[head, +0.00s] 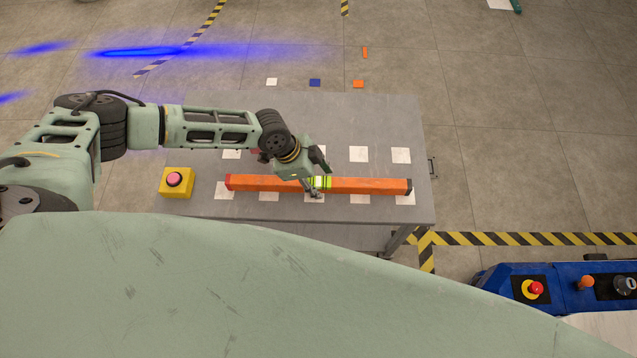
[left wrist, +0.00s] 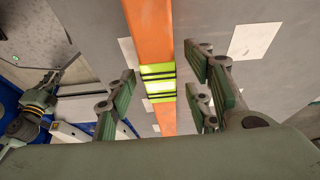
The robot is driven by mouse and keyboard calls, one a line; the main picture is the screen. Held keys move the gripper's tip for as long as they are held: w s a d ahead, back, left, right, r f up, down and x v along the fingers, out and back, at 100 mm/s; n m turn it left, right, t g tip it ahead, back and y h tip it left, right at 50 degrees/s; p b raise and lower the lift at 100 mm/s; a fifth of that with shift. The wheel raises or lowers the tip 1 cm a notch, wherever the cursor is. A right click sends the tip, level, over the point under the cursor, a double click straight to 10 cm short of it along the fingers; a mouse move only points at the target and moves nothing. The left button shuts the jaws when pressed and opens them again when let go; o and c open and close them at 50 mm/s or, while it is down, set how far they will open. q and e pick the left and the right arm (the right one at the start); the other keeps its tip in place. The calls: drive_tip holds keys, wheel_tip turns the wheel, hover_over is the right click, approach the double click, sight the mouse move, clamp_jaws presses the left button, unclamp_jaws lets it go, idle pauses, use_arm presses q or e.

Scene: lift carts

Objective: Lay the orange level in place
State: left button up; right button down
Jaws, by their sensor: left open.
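Contact with the bar cannot be told. Part of my right arm seems to show at the left wrist view's edge, its gripper state unclear.
The grey table (head: 300,115) carries rows of white squares (head: 358,154). A yellow box with a red button (head: 174,180) stands at its left end. A blue cart (head: 510,285) with controls is at lower right. Floor to the right is open beyond striped tape (head: 540,239).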

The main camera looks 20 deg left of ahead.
use_arm(q)
clamp_jaws()
idle(0.5)
drive_tip(key=shift+r, duration=0.15)
